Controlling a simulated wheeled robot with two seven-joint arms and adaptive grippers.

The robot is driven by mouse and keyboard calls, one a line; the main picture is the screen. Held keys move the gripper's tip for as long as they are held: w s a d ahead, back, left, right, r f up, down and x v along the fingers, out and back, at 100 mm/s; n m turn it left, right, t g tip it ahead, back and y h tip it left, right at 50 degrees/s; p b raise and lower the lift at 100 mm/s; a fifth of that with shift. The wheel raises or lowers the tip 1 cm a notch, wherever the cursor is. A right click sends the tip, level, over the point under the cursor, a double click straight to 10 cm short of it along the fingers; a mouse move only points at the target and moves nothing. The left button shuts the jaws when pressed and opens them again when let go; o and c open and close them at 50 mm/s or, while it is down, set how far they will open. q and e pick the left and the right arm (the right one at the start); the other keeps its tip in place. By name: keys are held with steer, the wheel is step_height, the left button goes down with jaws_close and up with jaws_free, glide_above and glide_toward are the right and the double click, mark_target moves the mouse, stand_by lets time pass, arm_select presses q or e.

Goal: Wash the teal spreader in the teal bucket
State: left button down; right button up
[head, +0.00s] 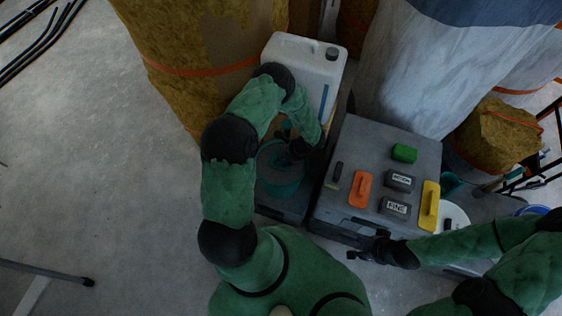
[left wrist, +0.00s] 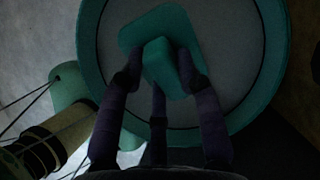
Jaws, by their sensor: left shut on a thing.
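The teal bucket (head: 263,160) stands on a low dark surface left of the grey bench in the head view. In the left wrist view its round teal rim (left wrist: 90,40) surrounds a grey inside. The teal spreader (left wrist: 160,22) is a plate with a block-shaped grip, seen over the bucket's inside. My left gripper (left wrist: 158,75) is shut on that grip; in the head view the gripper (head: 290,152) reaches into the bucket area. I cannot tell how deep the spreader sits. My right gripper (head: 362,254) is at the bench's front edge, small and dark, its fingers unclear.
The grey bench (head: 345,135) carries an orange float (head: 361,188), a yellow float (head: 429,205), a green block (head: 404,153) and two labelled grey blocks (head: 396,207). A white jerrycan (head: 303,70) stands behind the bucket. Wrapped insulation rolls (head: 190,70) crowd the back.

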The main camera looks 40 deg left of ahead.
mark_target(283, 160)
arm_select(q)
steer(key=shift+r, duration=0.1)
steer(key=shift+r+p, duration=2.6)
steer(key=shift+r, duration=1.5)
